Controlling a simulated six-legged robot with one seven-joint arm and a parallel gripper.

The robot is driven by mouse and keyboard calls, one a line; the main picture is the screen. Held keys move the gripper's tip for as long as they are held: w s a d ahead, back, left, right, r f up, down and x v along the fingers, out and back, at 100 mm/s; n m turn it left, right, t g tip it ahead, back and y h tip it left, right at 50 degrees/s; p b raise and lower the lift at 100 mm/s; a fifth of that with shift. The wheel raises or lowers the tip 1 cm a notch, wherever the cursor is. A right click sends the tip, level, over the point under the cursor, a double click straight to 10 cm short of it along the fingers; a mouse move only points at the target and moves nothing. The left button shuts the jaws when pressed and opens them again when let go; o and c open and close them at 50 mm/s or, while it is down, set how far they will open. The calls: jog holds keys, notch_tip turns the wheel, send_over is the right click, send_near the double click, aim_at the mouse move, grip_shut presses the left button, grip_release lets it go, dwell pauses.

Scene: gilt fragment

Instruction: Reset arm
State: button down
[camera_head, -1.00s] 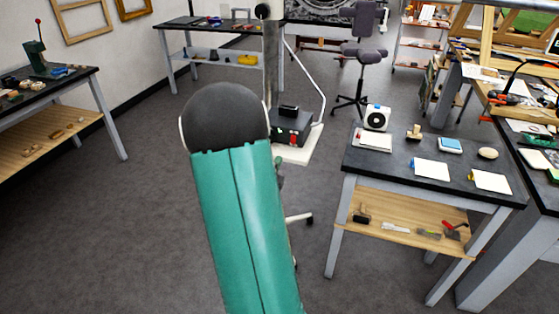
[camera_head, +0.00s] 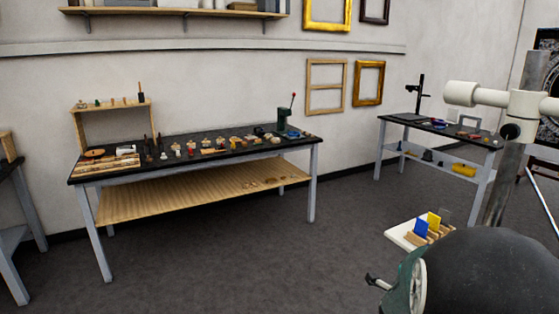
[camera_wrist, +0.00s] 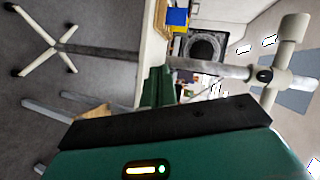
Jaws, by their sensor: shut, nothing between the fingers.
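My gripper (camera_wrist: 158,85) shows in the wrist view, where its green fingers stand together beyond a dark bar on the green hand. It looks shut and empty, in free space, with nothing clearly touching it. In the head view, my arm's dark rounded joint and a green part fill the lower right corner. My fingertips cannot be made out there.
A grey stand post (camera_head: 506,185) with a white boom clamp (camera_head: 525,103) rises close to my arm. A white board (camera_head: 402,234) with blue and yellow pieces is near it. A long workbench (camera_head: 205,170) and a smaller bench (camera_head: 440,130) line the wall. Open floor lies between.

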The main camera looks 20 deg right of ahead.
jog(key=w+a+r+n+t+y, duration=0.1)
jog(key=a+r+n+y, duration=0.35)
jog(key=a, duration=0.75)
jog(key=w+a+r+n+t+y, duration=0.15)
jog(key=a+n+y, duration=0.35)
jog(key=a+n, duration=0.55)
jog(key=s+a+r+n+g+y, duration=0.2)
jog(key=s+a+n+g, duration=0.3)
jog(key=s+a+n, duration=0.6)
jog(key=s+a+r, duration=0.1)
jog(key=s+a, duration=0.3)
jog(key=shift+s, duration=0.4)
jog(key=shift+d+y, duration=0.15)
jog(key=shift+y, duration=0.1)
